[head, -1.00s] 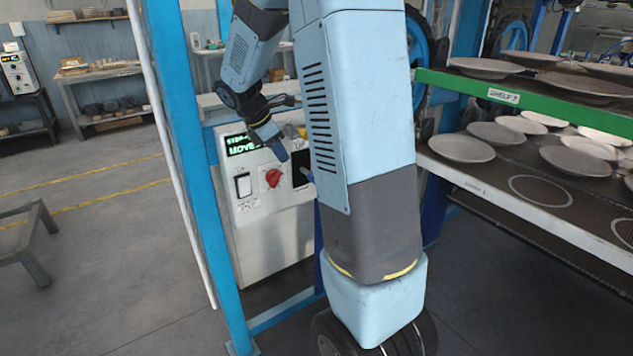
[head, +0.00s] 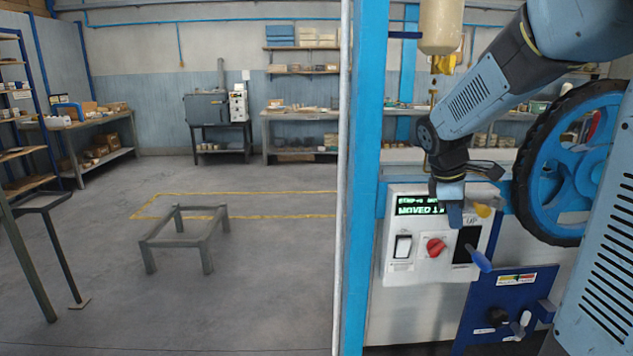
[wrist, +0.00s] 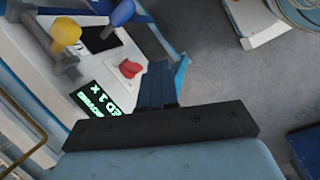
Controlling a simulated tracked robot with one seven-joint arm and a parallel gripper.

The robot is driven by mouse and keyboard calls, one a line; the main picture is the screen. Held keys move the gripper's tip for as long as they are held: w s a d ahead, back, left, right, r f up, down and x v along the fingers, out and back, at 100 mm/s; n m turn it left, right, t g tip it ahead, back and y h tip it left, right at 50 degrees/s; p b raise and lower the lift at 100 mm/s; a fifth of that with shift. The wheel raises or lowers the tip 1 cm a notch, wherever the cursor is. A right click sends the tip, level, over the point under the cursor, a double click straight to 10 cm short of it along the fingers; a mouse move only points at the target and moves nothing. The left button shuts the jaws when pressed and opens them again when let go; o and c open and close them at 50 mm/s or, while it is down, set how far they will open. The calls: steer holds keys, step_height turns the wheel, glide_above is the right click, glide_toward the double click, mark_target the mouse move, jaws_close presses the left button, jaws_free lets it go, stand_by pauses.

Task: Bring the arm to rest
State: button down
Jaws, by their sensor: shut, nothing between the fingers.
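My gripper (head: 453,212) is in front of the control box (head: 400,265) in the head view, pointing down, with its fingers together and nothing between them. In the wrist view my gripper (wrist: 157,88) shows as dark blue fingers held close together. The box has a lit green display (head: 419,206), a white rocker switch (head: 402,247) and a red knob (head: 436,247). The red knob (wrist: 130,69) is just beside the fingers in the wrist view. A blue-handled lever (head: 479,259) and a yellow knob (head: 483,210) are right of the fingers. I cannot tell whether the fingers touch the box.
A blue post (head: 362,180) stands left of the box. A large blue wheel with a black rim (head: 572,165) is at the right, above a dark blue panel (head: 508,300). A low metal frame (head: 185,236) stands on the floor at the left, with open floor around it.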

steer(key=s+a+r+m+t+y, duration=0.1)
steer(key=s+a+r+m+t, duration=0.1)
steer(key=s+m, duration=0.4)
steer(key=s+a+r+m+t+y, duration=0.2)
steer(key=s+a+r+m, duration=0.2)
steer(key=s, duration=0.9)
steer(key=shift+s+a+m+t+y, duration=0.35)
steer(key=shift+a+m, duration=0.6)
steer(key=shift+m, duration=0.25)
steer(key=c, duration=1.8)
jaws_free()
